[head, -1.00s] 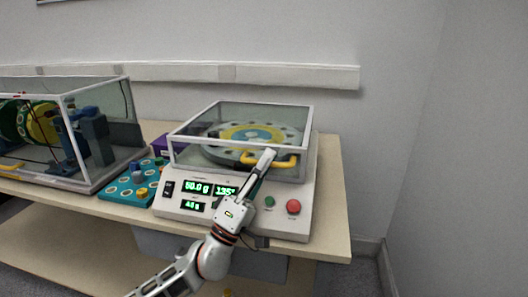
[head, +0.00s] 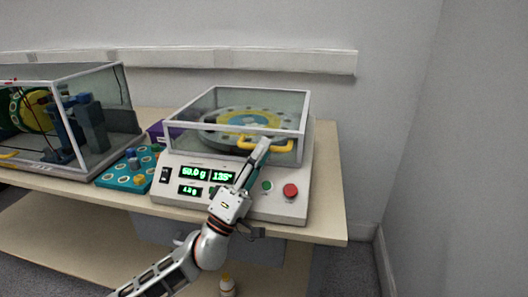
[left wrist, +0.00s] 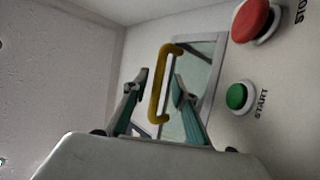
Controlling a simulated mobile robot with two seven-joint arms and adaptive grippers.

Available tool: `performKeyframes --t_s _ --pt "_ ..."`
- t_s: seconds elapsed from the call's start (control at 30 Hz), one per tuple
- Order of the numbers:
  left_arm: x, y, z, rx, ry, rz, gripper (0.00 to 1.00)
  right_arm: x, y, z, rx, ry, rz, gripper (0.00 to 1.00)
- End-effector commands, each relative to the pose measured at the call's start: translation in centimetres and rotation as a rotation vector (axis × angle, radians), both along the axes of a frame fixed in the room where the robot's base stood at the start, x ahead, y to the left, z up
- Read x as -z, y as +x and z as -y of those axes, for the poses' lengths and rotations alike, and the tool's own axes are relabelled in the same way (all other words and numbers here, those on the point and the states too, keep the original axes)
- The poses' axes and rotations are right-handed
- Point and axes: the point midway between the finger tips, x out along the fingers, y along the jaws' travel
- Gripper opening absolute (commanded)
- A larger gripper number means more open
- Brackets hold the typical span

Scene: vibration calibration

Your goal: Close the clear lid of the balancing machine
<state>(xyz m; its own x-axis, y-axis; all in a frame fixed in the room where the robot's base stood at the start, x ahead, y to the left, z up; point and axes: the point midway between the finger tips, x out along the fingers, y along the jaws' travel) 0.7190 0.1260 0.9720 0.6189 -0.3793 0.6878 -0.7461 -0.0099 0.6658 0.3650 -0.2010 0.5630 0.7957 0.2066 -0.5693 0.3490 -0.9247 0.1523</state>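The balancing machine (head: 238,203) is a white console with green displays, on the table. Its clear lid (head: 187,109), a light-framed transparent box, stands over a round grey-and-yellow disc (head: 252,123). The lid looks low over the machine; I cannot tell whether it is fully seated. A yellow handle (head: 283,148) is at its front, and shows in the left wrist view (left wrist: 155,85). My left gripper (head: 262,145) is at the handle. In the left wrist view its fingers (left wrist: 156,88) are apart, with the handle between them or just beyond; contact is unclear. My right gripper is out of view.
A red stop button (head: 290,190) and a green start button (head: 267,186) sit on the console right of my gripper. A teal tray (head: 113,178) with knobs and a glass-walled machine (head: 98,168) stand to the left. A wall rail (head: 240,61) runs behind.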

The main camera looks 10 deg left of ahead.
Motion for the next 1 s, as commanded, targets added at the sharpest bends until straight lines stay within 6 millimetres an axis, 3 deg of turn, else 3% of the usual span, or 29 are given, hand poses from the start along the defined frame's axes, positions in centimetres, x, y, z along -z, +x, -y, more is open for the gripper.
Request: performKeyframes --t_s 0.6,1.0 --pt "7.5 -6.6 -3.9 0.002 0.002 -0.005 0.27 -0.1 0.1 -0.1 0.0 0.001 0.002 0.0" --pt "8.2 -7.3 -4.3 0.002 0.002 -0.003 0.27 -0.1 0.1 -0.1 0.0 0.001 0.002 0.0"
